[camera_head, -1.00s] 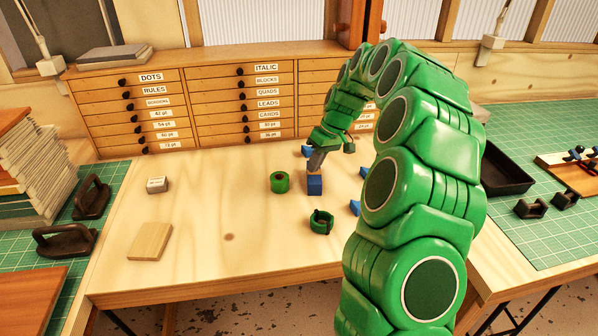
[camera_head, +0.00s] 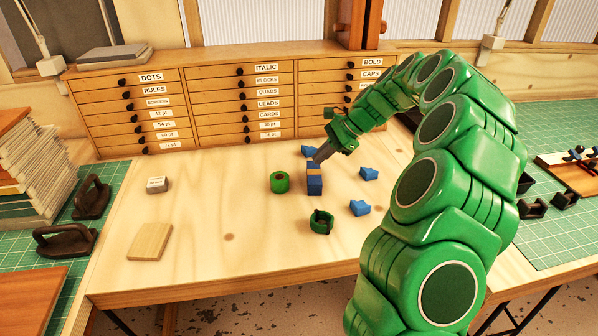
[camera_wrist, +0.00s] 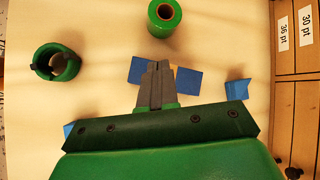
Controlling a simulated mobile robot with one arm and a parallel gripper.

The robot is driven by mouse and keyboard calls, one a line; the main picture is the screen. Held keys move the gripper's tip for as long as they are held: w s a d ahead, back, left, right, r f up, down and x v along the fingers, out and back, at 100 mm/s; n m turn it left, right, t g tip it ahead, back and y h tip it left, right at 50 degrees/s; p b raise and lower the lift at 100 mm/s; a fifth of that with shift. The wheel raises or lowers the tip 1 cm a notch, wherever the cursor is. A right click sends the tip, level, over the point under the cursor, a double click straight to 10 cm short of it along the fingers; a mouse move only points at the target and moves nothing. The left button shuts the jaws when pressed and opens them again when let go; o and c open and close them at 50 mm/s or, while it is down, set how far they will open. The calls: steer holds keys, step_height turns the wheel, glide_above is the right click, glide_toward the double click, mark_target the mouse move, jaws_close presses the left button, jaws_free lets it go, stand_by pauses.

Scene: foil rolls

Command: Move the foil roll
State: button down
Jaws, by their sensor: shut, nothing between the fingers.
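A short green foil roll (camera_head: 280,182) with a brown core stands upright on the wooden tabletop; it also shows at the top of the wrist view (camera_wrist: 164,14).
Blue pieces lie to the right (camera_head: 369,174), front right (camera_head: 360,208) and behind (camera_head: 309,151). A drawer cabinet (camera_head: 225,100) closes off the back. The table's left middle is clear.

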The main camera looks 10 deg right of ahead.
mark_target(284, 175)
steer(key=a+f+m, duration=0.1)
steer(key=a+f, duration=0.1)
steer(key=w+a+f+m, duration=0.1)
steer(key=a+f+m, duration=0.3)
steer(key=shift+w+a+t+y, duration=0.15)
steer(key=shift+t+y, duration=0.15)
steer(key=shift+y, duration=0.1)
stand_by(0.4)
steer(key=shift+w+a, duration=0.2)
steer(key=shift+a, duration=0.5)
steer(key=shift+w+a, duration=0.15)
steer(key=shift+a, duration=0.55)
steer(key=shift+d, duration=0.1)
